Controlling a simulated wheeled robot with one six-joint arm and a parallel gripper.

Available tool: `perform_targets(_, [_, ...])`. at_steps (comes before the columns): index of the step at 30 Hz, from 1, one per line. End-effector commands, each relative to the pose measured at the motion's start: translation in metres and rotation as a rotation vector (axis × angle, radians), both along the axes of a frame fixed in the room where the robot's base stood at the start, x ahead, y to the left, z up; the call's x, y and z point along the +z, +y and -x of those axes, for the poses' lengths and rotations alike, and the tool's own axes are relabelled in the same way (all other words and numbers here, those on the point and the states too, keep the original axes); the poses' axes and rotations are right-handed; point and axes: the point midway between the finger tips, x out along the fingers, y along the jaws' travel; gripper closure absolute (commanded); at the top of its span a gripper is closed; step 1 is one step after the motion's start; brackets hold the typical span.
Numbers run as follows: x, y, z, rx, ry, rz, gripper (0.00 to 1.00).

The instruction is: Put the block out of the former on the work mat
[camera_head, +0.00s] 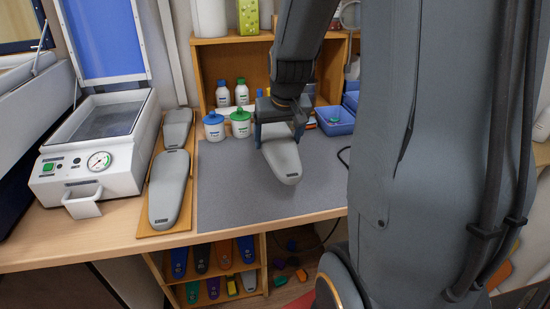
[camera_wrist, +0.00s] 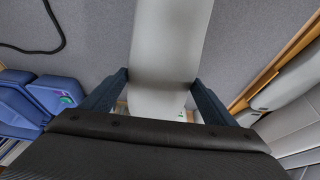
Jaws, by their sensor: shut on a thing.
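The block is a grey, foot-shaped form (camera_head: 283,162). My gripper (camera_head: 280,132) is shut on it across its width, seen from above in the head view. In the wrist view the block (camera_wrist: 170,45) runs between the two fingers (camera_wrist: 160,88). The block is over the grey work mat (camera_head: 235,190); I cannot tell whether it touches the mat. The former (camera_head: 110,150) is a white machine at the left with a gauge, a green button and a front handle. Its blue-panelled lid (camera_head: 103,38) stands open, and no block shows in it.
Other grey blocks (camera_head: 166,188) lie on a wooden board left of the mat. Bottles (camera_head: 240,122) stand at the mat's back edge, and blue bins (camera_head: 335,120) at its back right. Coloured insoles (camera_head: 223,253) sit in a shelf below. The mat's front and left are clear.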

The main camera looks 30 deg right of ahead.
Motion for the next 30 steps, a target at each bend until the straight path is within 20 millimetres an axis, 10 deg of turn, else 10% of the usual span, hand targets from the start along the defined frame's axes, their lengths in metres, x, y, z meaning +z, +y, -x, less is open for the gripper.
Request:
perform_targets(18, [-0.067,0.000,0.000,0.001,0.000,0.000,0.56])
perform_targets(30, [-0.071,0.000,-0.001,0.000,-0.003,0.001,0.56])
